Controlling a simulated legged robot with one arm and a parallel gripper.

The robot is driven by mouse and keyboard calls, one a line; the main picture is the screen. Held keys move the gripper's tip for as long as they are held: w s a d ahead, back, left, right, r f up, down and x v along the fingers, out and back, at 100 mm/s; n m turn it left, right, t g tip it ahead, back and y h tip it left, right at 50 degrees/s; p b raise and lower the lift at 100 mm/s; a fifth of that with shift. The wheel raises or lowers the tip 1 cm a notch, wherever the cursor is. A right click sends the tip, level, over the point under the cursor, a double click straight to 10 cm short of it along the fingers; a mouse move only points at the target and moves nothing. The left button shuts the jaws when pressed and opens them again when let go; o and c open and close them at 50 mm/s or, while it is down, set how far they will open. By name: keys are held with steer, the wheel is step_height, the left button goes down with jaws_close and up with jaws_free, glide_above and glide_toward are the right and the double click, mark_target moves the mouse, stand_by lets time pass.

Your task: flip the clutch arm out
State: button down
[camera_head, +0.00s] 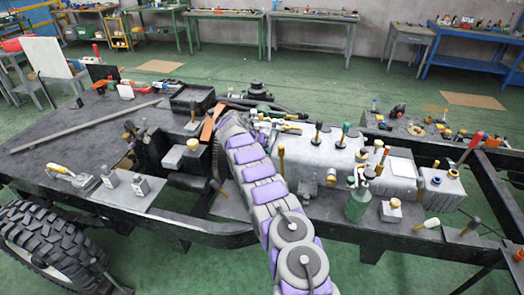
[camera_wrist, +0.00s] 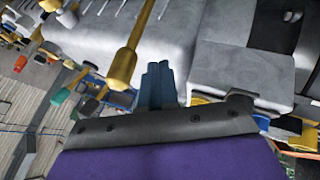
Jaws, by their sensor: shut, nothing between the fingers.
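My gripper (camera_wrist: 157,88) shows in the wrist view as narrow blue-grey fingers beyond a dark plate, closed together with nothing between them. A yellow-handled lever (camera_wrist: 128,60) stands just left of the fingers, close to a grey metal housing (camera_wrist: 185,25). I cannot tell whether the fingers touch it. In the head view my arm reaches over the chassis to the left end of the grey gearbox housing (camera_head: 325,152), and its fingertips are hidden. A yellow lever (camera_head: 281,162) stands right of my arm there. I cannot tell which part is the clutch arm.
The black chassis frame (camera_head: 215,232) crosses the view, with a large tyre (camera_head: 50,245) at lower left. Several handled tools stand on the gearbox. A green bottle (camera_head: 356,205) is right of my arm. Loose blocks (camera_head: 130,188) lie on a left plate. Workbenches line the wall.

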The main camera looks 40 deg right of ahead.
steer(key=shift+s+d+r+b, duration=0.1)
steer(key=shift+s+d+b, duration=0.2)
steer(key=shift+s+d, duration=0.65)
steer(key=shift+w+d, duration=0.1)
steer(key=shift+d, duration=0.1)
